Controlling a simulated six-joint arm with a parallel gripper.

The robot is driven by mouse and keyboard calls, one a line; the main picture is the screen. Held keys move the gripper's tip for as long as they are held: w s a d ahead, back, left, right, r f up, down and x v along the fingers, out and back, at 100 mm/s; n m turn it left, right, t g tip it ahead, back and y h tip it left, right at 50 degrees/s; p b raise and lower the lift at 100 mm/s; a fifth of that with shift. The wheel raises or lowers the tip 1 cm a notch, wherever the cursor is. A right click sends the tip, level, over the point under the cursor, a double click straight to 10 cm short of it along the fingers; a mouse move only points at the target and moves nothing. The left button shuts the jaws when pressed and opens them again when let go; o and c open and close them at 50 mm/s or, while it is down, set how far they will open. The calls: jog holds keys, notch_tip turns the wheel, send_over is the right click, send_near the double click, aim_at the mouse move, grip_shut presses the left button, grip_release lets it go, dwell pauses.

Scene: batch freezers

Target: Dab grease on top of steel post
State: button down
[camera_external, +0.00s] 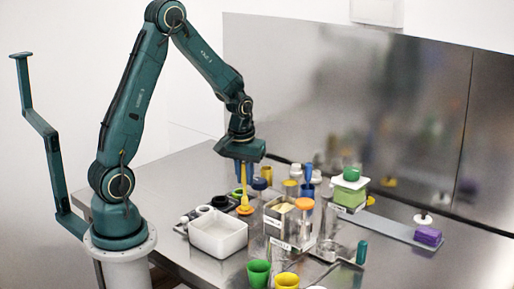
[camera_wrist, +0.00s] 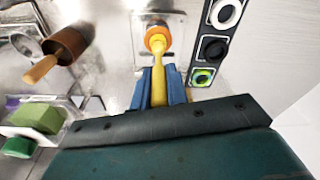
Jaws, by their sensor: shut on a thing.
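My gripper (camera_external: 243,178) points down above the bench, with its blue fingers shut on a yellow tool (camera_external: 244,206) that hangs upright with a wider lower end. In the wrist view, my gripper (camera_wrist: 161,88) pinches the yellow tool (camera_wrist: 159,72). An orange, ring-like shape (camera_wrist: 157,38) shows at the tool's far end; I cannot tell whether it belongs to the tool. In the external view, the tool hangs just right of a white tub (camera_external: 218,238). I cannot clearly pick out the steel post or any grease.
A strip of rings (camera_wrist: 213,48) lies beside the tool. A steel box (camera_external: 279,228) with pale yellow contents and an orange-topped item (camera_external: 304,204) stand to its right. Green (camera_external: 258,272) and yellow (camera_external: 287,281) cups stand in front. A purple block (camera_external: 428,236) sits far right.

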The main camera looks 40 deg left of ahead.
jog(key=shift+r, duration=3.5)
